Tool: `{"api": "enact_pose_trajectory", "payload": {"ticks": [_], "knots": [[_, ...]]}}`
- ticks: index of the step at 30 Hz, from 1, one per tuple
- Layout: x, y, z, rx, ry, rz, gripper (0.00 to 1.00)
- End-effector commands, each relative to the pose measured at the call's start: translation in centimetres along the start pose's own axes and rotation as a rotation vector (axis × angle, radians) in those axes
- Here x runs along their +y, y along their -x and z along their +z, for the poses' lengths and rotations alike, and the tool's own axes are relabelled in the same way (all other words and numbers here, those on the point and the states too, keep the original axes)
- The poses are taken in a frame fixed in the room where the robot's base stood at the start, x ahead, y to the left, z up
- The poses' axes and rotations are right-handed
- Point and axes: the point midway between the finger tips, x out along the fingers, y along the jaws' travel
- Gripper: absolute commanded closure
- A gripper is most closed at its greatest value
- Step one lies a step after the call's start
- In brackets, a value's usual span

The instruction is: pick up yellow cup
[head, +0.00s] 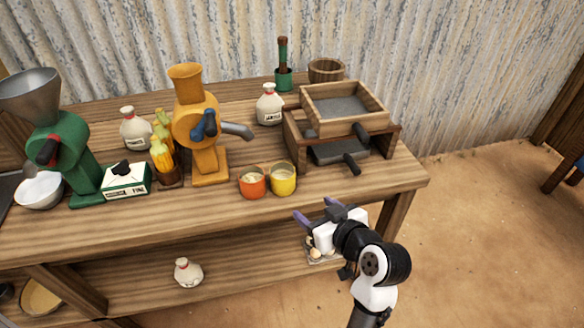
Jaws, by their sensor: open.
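The yellow cup (284,181) stands upright near the front edge of the wooden table, with pale contents showing at its top. An orange cup (252,184) stands close beside it on the left, also with pale contents. My gripper (316,211) is in front of the table edge, to the lower right of the yellow cup and apart from it. Its purple fingers point toward the table. It is open and I see nothing between the fingers.
An orange grinder (203,130) with a spout stands behind the cups. A wooden sieve box (344,107) with handles stands at the right. A green grinder (62,150), a green-and-white box (126,180) and corn (161,150) are at the left. The table's (390,182) front right is clear.

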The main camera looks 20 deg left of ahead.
Motion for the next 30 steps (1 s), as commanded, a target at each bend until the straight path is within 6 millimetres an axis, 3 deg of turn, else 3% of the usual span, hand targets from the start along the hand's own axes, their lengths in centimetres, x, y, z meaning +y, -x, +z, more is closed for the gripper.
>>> {"api": "enact_pose_trajectory", "payload": {"ticks": [4,12,20,30], "knots": [[-0.1,-1.6,0.1,-0.005,-0.001,-0.006,0.37],[-0.1,-6.8,-0.1,-0.003,-0.001,-0.004,0.37],[-0.1,-8.9,-0.2,-0.002,0.0,-0.003,0.37],[-0.2,-13.3,-0.5,-0.003,0.0,-0.002,0.37]]}}
